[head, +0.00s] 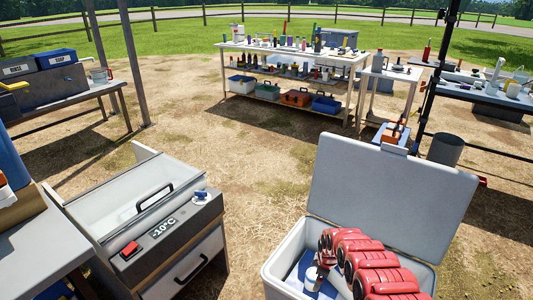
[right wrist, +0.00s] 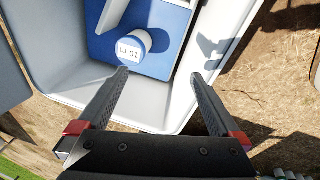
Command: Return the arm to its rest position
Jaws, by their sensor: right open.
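My right arm reaches down into the open white cooler box (head: 278,268) at the bottom right of the head view. My right gripper (right wrist: 158,78) is open, with nothing between its fingers. Beyond the fingertips, toward the left one, a small jar with a white lid marked "10 m" (right wrist: 131,42) sits on the blue insert (right wrist: 165,18) inside the box. The jar appears apart from the fingers. In the head view the arm partly covers the gripper and the box's inside. My left gripper is not in view.
The cooler's raised lid (head: 390,190) stands behind my right arm. A freezer chest marked "-10°C" (head: 150,225) stands to the left. A long bench (head: 290,52) with bottles and bins is at the back. Bare ground (head: 235,160) lies between them.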

